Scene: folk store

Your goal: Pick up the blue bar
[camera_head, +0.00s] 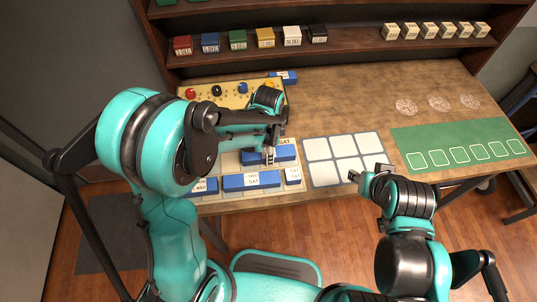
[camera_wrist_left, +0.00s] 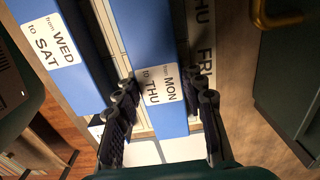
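Several blue bars with white labels lie on the left of the table. One bar (camera_head: 286,153) is under my left gripper (camera_head: 268,155); in the left wrist view this bar (camera_wrist_left: 158,50) reads "from MON to THU". The left gripper's fingers (camera_wrist_left: 167,98) are apart, one on each side of that bar; I cannot tell whether they touch it. A second bar (camera_head: 236,183), labelled "from WED to SAT" (camera_wrist_left: 40,20), lies in front of it. Another blue bar (camera_head: 283,76) lies at the back. My right gripper (camera_head: 354,175) is by the table's front edge, its opening unclear.
A panel with coloured knobs (camera_head: 233,93) stands behind the bars. A white-celled grid (camera_head: 336,160) and a green mat (camera_head: 460,136) lie to the right. Shelves at the back hold coloured boxes (camera_head: 238,39). The table's back middle (camera_head: 345,105) is clear.

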